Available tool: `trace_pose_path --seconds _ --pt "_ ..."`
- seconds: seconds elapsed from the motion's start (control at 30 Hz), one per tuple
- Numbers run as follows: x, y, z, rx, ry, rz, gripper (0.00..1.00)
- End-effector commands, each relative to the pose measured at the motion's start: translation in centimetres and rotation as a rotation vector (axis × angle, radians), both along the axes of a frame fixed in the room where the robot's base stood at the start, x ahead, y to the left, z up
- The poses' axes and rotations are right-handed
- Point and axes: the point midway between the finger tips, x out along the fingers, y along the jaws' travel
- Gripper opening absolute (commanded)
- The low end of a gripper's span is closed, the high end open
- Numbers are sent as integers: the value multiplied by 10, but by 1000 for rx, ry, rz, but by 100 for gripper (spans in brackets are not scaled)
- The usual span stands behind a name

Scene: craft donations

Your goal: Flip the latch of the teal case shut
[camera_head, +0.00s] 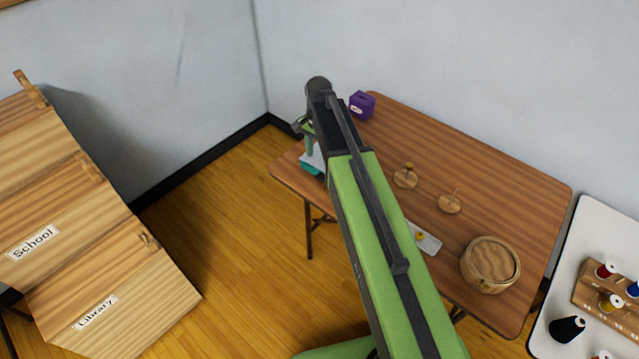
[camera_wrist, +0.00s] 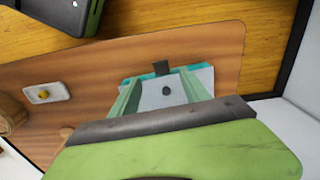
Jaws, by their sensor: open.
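The teal case (camera_head: 311,169) sits at the left end of the wooden table, mostly hidden behind my arm in the head view. In the wrist view, the teal case (camera_wrist: 133,82) shows as a teal edge around a pale grey top. A dark tab (camera_wrist: 160,67), which looks like the latch, stands at its far edge; whether it is flipped over cannot be told. A dark oval spot lies on the pale top. My gripper (camera_wrist: 158,88) is open, its two pale green fingers spread over the case with nothing between them. Contact with the case cannot be told.
On the wooden table (camera_head: 513,207) are a purple box (camera_head: 362,104), two small wooden peg stands (camera_head: 405,179), a white plate with a yellow knob (camera_head: 424,239) and a round wooden box (camera_head: 490,264). A white table with spools stands at right; labelled wooden bins stand at left.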

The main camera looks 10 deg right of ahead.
Motion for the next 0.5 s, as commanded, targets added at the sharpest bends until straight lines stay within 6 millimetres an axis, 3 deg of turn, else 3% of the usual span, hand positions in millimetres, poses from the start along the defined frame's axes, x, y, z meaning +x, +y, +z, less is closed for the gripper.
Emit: trace_pose_path --seconds 0.03,0.2,0.4,0.5 --pt "0 0 -22 0 0 0 55" --pt "0 0 -56 0 0 0 55" --pt "0 -1 -91 0 0 0 55" --pt "0 -1 -99 0 0 -1 55"
